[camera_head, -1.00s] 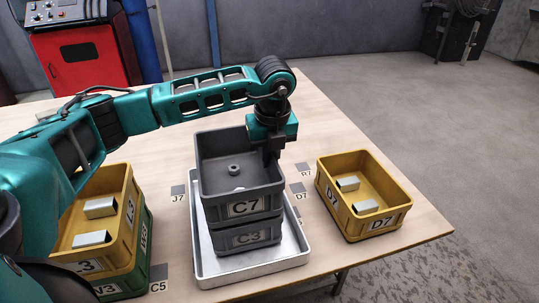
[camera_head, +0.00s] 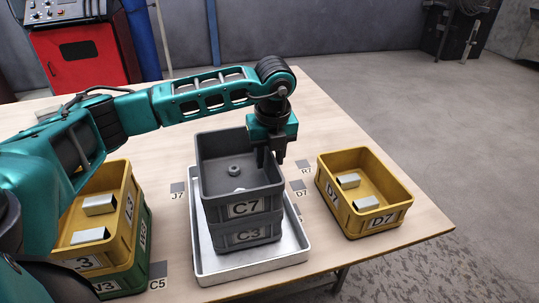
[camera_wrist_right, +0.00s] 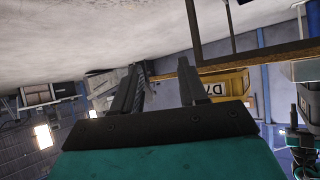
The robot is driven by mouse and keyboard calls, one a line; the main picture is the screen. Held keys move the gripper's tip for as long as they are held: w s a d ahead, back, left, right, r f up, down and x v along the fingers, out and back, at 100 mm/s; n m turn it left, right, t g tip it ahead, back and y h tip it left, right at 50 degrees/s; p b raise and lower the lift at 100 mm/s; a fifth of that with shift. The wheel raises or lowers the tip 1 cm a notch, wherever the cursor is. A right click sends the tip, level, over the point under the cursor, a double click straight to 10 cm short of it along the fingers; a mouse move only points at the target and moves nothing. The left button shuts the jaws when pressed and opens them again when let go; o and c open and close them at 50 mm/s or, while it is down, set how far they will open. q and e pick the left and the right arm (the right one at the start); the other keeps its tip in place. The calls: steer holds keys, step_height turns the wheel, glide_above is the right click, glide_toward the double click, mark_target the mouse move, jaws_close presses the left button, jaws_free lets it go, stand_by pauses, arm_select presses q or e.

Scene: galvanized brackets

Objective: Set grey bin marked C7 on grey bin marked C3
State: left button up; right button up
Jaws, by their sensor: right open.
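The grey bin C7 (camera_head: 246,208) sits upright on top of the grey bin C3 (camera_head: 247,236), their walls lined up. C7 holds a hex nut (camera_head: 234,170) and another small part partly hidden by its front wall. My left gripper (camera_head: 271,158) is at C7's right wall near the back corner. Its fingers are apart, one inside the wall and one outside, with a visible gap. My right gripper (camera_wrist_right: 160,80) shows only in the right wrist view, open and empty, with the yellow bin D7 (camera_wrist_right: 232,82) beyond it.
C3 stands in a shallow metal tray (camera_head: 213,267). Yellow bin D7 also shows at right in the head view (camera_head: 367,226), holding metal brackets. At left, yellow bin L3 (camera_head: 127,222) sits on a green bin (camera_head: 139,262). Table is clear behind D7.

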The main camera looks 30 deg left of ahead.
arm_select(q)
step_height(320, 180, up, 13)
steer(key=s+d+p, duration=0.1)
steer(key=shift+d, duration=0.2)
arm_select(e)
steer(key=shift+s+d+r, duration=0.1)
steer(key=shift+s+d, duration=0.3)
steer(key=shift+d, duration=0.05)
arm_select(q)
steer(key=shift+f, duration=0.1)
arm_select(e)
steer(key=shift+w+r, duration=0.15)
steer(key=shift+w, duration=0.05)
arm_select(q)
steer(key=shift+p, duration=0.35)
arm_select(e)
steer(key=shift+r, duration=0.1)
